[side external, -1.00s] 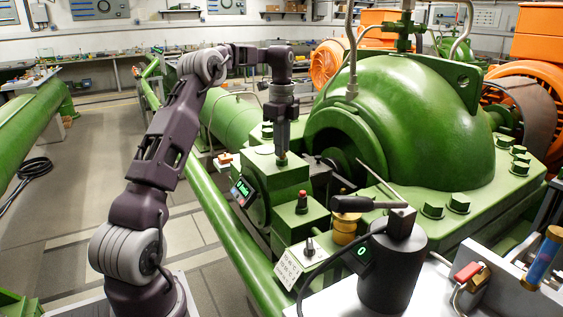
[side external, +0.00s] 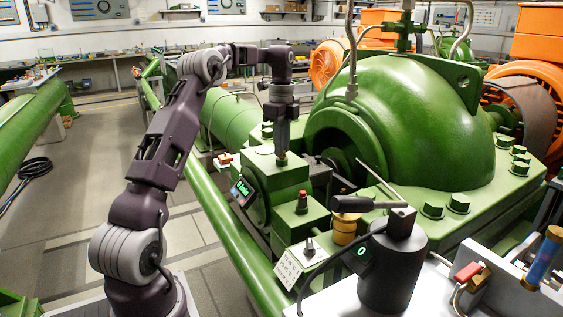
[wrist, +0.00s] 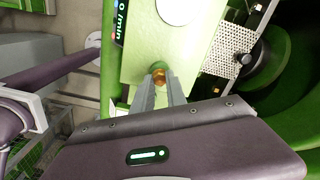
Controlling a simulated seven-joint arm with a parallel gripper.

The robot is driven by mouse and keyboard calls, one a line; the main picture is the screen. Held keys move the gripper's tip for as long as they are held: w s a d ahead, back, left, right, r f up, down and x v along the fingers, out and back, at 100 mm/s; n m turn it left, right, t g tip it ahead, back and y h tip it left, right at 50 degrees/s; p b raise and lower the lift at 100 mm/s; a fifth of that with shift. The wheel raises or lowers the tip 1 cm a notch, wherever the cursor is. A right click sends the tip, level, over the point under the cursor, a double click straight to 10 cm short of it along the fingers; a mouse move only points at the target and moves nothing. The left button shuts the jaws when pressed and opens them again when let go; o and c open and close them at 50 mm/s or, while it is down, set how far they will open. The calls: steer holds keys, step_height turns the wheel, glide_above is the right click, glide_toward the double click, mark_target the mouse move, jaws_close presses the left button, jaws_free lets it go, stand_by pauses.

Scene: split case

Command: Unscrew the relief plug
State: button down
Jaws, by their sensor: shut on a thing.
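The relief plug (wrist: 159,76) is a small brass-coloured piece on top of the green block (wrist: 145,55), between my fingertips in the wrist view. My gripper (wrist: 160,84) points down at it and is shut on it. In the side external view my gripper (side external: 281,155) stands upright over the green block (side external: 272,171); the plug is mostly hidden there by the fingertips. I cannot tell how far the plug is threaded in.
A green digital readout (side external: 241,191) is on the block's front left. A red-topped knob (side external: 302,202) and a brass fitting (side external: 345,228) stand to the right. A large green casing (side external: 420,125) rises behind. A black cylinder with a lever (side external: 393,270) stands at front right.

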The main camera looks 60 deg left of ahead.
steer(key=shift+r, duration=2.1)
